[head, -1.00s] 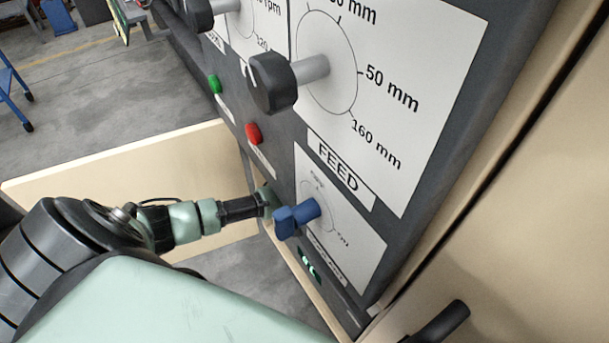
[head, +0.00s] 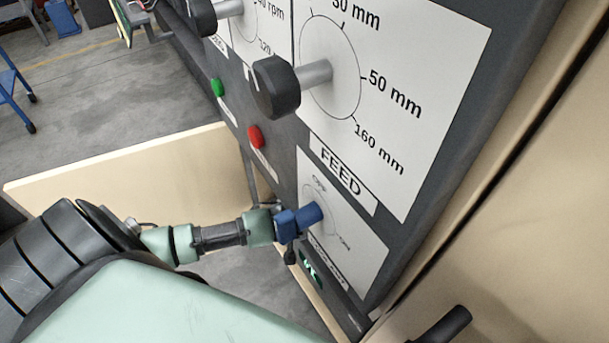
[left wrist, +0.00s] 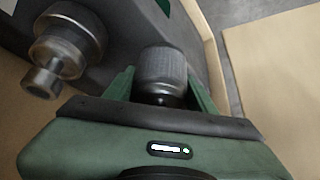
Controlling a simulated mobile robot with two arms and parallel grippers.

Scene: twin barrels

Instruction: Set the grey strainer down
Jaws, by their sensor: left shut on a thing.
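No strainer can be made out for certain in the head view. My left gripper (head: 260,228) is beside a blue knob (head: 302,218) low on a dark control panel, and the knob hides its fingertips. In the left wrist view the two green fingers of my left gripper (left wrist: 160,88) are shut on a dark grey ridged cylinder (left wrist: 163,70). I cannot tell whether this cylinder is the strainer, and what lies beneath it is hidden. My right gripper is not in view.
Above are a black feed knob (head: 277,87), a red button (head: 256,136) and a green button (head: 217,88). A beige panel (head: 130,170) stands behind my left arm. A round metal fitting (left wrist: 68,42) is left of the held cylinder.

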